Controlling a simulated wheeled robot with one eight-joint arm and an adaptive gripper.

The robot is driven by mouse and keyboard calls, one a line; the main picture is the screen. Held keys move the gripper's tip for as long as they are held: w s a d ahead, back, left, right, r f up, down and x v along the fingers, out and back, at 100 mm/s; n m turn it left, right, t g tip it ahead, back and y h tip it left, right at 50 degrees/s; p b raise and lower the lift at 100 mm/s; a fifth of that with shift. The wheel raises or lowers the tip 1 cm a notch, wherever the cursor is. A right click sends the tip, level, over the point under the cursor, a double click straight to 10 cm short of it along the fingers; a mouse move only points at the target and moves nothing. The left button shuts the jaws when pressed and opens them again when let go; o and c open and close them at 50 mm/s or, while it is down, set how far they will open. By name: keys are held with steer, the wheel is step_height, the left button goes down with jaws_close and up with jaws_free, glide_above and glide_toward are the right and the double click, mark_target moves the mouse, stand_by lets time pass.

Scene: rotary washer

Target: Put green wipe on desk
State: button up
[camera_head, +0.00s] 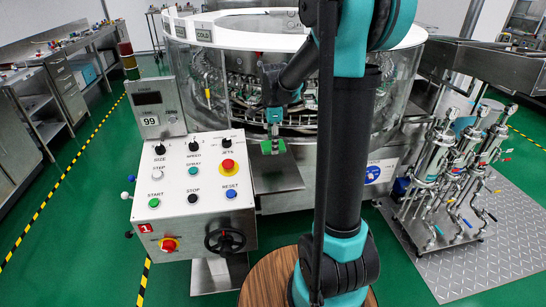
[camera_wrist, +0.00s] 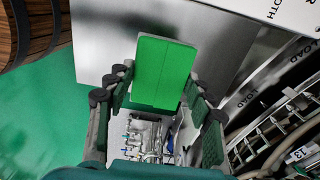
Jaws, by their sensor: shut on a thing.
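The green wipe (camera_wrist: 163,65) is a flat green rectangle between the fingers of my gripper (camera_wrist: 158,88) in the wrist view. The gripper is shut on it. In the head view my gripper (camera_head: 273,133) is in front of the round glass-walled washer, with the small green wipe (camera_head: 266,147) at its fingertips. It is over a bare metal ledge (camera_head: 277,178) right of the control panel; I cannot tell whether the wipe touches it. A metal surface (camera_wrist: 98,45) shows behind the wipe in the wrist view. Metal desks (camera_head: 60,52) with drawers stand along the left wall.
The control panel (camera_head: 174,202) with buttons and a handwheel stands left of the ledge. The washer (camera_head: 240,38) is behind my arm. A pump rack (camera_head: 440,165) stands at right. A round wooden top (camera_head: 266,282) is in front. Green floor at left is clear.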

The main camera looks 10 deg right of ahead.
mark_target(273, 164)
steer(key=shift+f, duration=3.2)
steer(key=shift+f, duration=0.1)
steer(key=o, duration=0.8)
steer(key=shift+o, duration=0.2)
step_height(273, 164, up, 12)
steer(key=s+d+f+n+t, duration=0.2)
steer(key=s+f+n, duration=0.4)
steer(key=s+n, duration=0.3)
steer(key=s+d+f+n+t, duration=0.2)
steer(key=s+f+n, duration=0.4)
steer(key=s+n, duration=0.3)
steer(key=s, duration=0.4)
steer(key=shift+f, duration=0.35)
steer(key=shift+s, duration=0.1)
